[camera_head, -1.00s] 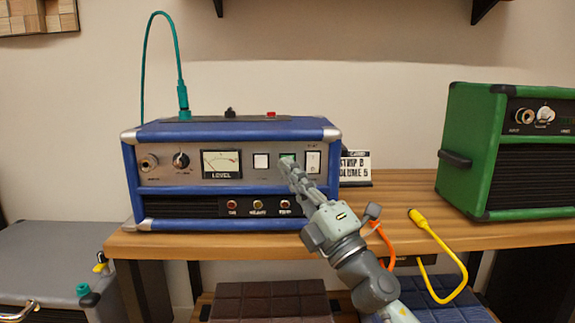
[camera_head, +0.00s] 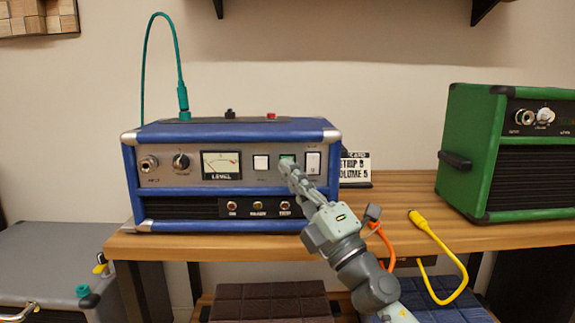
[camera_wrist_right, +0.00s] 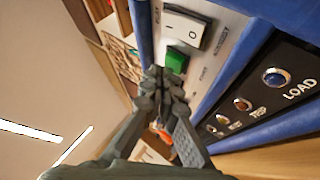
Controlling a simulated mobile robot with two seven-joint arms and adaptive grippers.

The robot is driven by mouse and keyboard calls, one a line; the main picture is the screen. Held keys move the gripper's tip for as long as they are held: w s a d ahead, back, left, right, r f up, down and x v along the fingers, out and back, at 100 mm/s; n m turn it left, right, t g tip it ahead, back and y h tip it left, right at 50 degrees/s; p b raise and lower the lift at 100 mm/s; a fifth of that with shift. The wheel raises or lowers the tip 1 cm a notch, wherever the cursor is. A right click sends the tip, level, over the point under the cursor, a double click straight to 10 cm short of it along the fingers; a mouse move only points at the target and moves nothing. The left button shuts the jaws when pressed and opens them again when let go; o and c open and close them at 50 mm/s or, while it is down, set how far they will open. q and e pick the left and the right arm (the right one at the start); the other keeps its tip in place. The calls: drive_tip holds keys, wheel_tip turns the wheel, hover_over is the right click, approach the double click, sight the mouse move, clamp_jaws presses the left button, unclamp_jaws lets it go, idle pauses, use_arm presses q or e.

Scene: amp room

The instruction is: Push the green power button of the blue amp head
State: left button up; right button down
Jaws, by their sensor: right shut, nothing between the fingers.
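The blue amp head (camera_head: 160,210) stands on the wooden shelf, its grey front panel facing me. The green power button (camera_head: 287,157) is on that panel, between a white square button and a white rocker switch. It also shows in the wrist view (camera_wrist_right: 176,60). My right gripper (camera_head: 285,167) is shut and empty, its fingertips at the lower edge of the green button. In the wrist view the fingertips (camera_wrist_right: 163,76) overlap the button's lower part; I cannot tell whether they touch it. My left gripper is not in view.
The white rocker switch (camera_head: 313,162) is close right of the green button, and the white button (camera_head: 261,161) is to its left. A small sign (camera_head: 355,168), a yellow cable (camera_head: 441,252) and a green amp (camera_head: 462,185) are further right on the wooden shelf (camera_head: 400,235).

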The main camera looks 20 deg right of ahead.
drive_tip(key=shift+w, duration=0.1)
drive_tip(key=shift+w+d, duration=0.15)
drive_tip(key=shift+w, duration=0.2)
idle(0.4)
drive_tip(key=shift+s, duration=0.45)
drive_tip(key=s+a, duration=0.2)
drive_tip(key=s, duration=0.3)
drive_tip(key=shift+s+p, duration=0.3)
drive_tip(key=shift+s, duration=0.1)
idle(1.3)
